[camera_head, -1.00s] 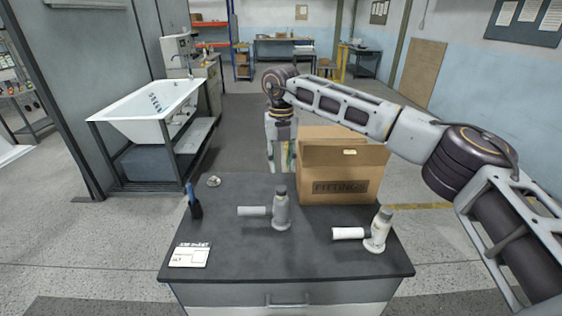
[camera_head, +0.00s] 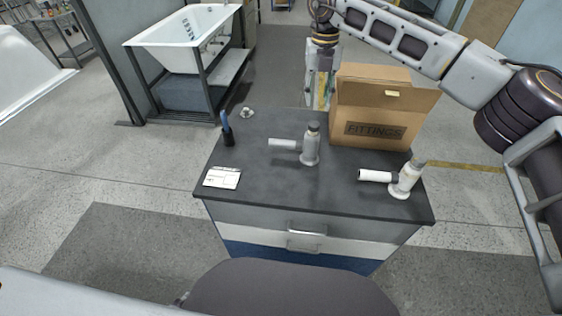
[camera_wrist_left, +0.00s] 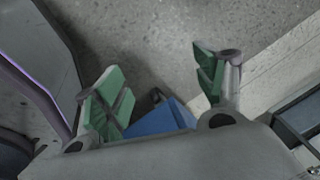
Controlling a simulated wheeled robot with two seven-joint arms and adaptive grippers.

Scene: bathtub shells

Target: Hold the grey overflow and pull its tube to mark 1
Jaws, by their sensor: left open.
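The grey overflow (camera_head: 310,150) stands upright on the dark tabletop, with a dark cap on top. Its light grey tube (camera_head: 283,144) sticks out to the left. No mark on the tube can be made out at this size. My right gripper (camera_head: 319,92) hangs down beyond the far edge of the table, left of the box and apart from the overflow. Whether its fingers are open or shut is too small to tell. My left gripper (camera_wrist_left: 158,72) shows only in the left wrist view, open and empty above the floor, with green finger pads.
A white overflow (camera_head: 405,180) with a white tube stands at the table's right. The FITTINGS box (camera_head: 372,112) is behind it. The tabletop (camera_head: 300,188) is clear in front.

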